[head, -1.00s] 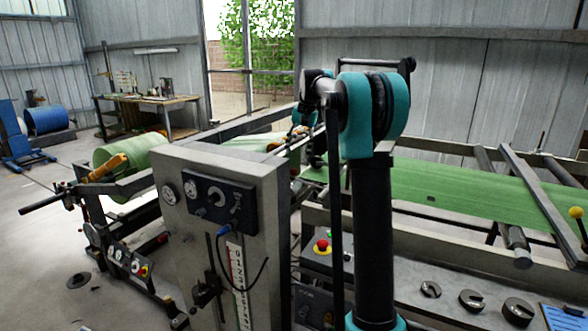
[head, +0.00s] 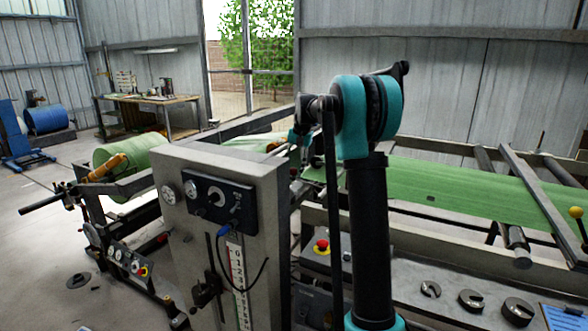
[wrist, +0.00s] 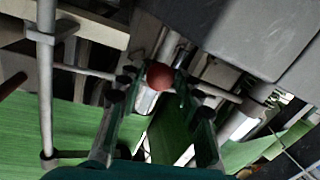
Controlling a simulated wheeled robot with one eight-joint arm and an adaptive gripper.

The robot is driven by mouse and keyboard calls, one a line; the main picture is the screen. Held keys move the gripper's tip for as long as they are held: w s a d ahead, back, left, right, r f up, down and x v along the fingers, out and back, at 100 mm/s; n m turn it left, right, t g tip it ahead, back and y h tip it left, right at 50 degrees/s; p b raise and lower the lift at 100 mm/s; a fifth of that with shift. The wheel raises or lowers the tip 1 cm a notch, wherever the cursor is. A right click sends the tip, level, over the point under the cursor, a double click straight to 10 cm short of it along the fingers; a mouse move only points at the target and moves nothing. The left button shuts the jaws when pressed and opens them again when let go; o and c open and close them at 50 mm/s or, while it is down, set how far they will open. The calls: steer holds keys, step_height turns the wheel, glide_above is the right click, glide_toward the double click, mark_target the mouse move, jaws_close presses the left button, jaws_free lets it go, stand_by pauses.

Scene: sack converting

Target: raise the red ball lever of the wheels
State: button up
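The red ball (wrist: 160,75) of the lever shows in the wrist view, just above the picture's middle. It sits between the tips of my gripper's two fingers or just beyond them; whether they touch it I cannot tell. My gripper (wrist: 154,92) is open, with a clear gap between its fingers. In the head view, my gripper reaches behind the grey control column, and its fingers and the red ball are hard to make out there. Most of the lever's rod is hidden in the wrist view.
The grey control column (head: 220,170) stands close to my arm. Green sheet (head: 450,188) runs across the frame on the right. In the wrist view, a grey housing (wrist: 225,35) sits close at upper right, and a metal bar (wrist: 46,70) stands at left.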

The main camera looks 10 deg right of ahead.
jaws_close()
step_height(320, 180, down, 8)
steer(key=t+y, duration=0.2)
steer(key=y, duration=0.1)
steer(key=shift+w+a+r, duration=0.2)
steer(key=shift+a, duration=0.1)
steer(key=shift+o, duration=2.3)
jaws_free()
steer(key=shift+r, duration=0.1)
